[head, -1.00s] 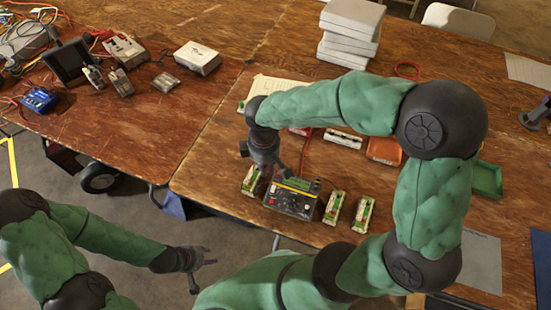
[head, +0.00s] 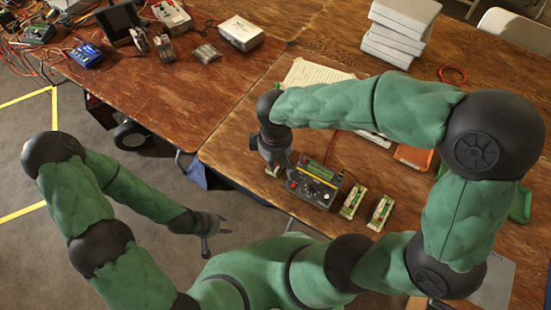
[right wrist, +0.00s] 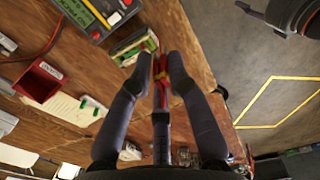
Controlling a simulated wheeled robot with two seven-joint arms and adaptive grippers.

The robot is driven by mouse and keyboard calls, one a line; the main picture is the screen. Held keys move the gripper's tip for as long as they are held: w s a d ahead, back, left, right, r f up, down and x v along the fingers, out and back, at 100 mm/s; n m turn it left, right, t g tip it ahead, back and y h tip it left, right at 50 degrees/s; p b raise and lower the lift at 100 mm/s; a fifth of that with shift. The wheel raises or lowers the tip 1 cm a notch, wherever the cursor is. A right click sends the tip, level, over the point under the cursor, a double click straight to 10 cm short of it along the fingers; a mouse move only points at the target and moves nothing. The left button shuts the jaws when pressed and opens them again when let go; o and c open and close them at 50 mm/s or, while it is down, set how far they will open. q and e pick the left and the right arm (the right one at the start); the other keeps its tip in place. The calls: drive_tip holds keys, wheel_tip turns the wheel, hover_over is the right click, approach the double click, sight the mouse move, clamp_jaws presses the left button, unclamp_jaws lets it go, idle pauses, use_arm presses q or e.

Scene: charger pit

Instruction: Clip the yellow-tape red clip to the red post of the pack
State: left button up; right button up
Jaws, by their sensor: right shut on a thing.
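My right gripper (head: 276,166) is low at the left side of the dark charger (head: 312,186) in the head view. In the right wrist view its two fingers (right wrist: 160,62) are shut on the red clip (right wrist: 160,76), which has a yellow band. A green-and-white pack (right wrist: 132,46) lies just left of the fingertips there. I cannot tell whether the clip touches it, and I cannot make out its red post. In the head view the gripper mostly hides this pack. My left gripper (head: 214,232) is open and empty, over the floor in front of the table.
Two more packs (head: 366,207) stand right of the charger. A red bin (right wrist: 40,82) and papers lie on the table. White boxes (head: 400,30) are stacked at the back. The table's near edge is close to the packs; tools and a white box (head: 241,33) lie at the back left.

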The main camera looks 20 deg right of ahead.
drive_tip(key=s+d+m+b, duration=0.2)
drive_tip(key=s+d+m, duration=0.5)
drive_tip(key=d+m, duration=0.3)
drive_tip(key=s+d+m+b, duration=0.2)
drive_tip(key=s+d+m, duration=0.55)
drive_tip(key=d, duration=0.45)
drive_tip(key=shift+m, duration=0.25)
wheel_tip(320, 180, down, 4)
drive_tip(key=b, duration=0.3)
drive_tip(key=shift+f, duration=0.25)
drive_tip(key=shift+f+b, duration=0.8)
drive_tip(key=shift+f, duration=0.2)
clamp_jaws()
drive_tip(key=shift+f, duration=0.1)
drive_tip(key=shift+f+b, duration=2.65)
drive_tip(key=shift+f, duration=0.7)
drive_tip(key=shift+f, duration=0.25)
